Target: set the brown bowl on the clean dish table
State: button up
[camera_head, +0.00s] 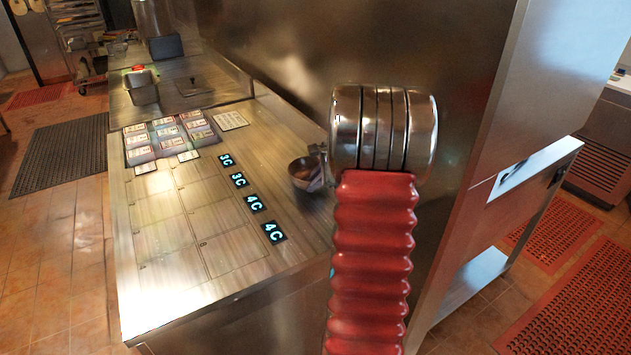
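The brown bowl (304,173) is at the right edge of the steel counter (150,290), tilted, with its open side partly facing me. My gripper (319,158) is at the bowl's rim, just left of my arm's metal wrist. Most of the gripper is hidden behind the wrist, and its fingers are too small to make out. I cannot tell whether they are shut on the rim, or whether the bowl touches the counter. No surface here is clearly marked as the clean dish table.
The counter has outlined squares, glowing labels (255,203) and several printed cards (167,138). Metal pans (143,90) stand at its far end. A tall steel wall (290,60) rises along its right side. Floor mats (62,155) lie left and right.

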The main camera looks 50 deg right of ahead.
jog(key=o, duration=0.3)
jog(key=shift+o, duration=0.2)
jog(key=shift+r, duration=0.1)
jog(key=v, duration=1.1)
jog(key=shift+s+r, duration=0.25)
jog(key=shift+r, duration=0.1)
jog(key=shift+w+a, duration=0.1)
jog(key=shift+w, duration=0.05)
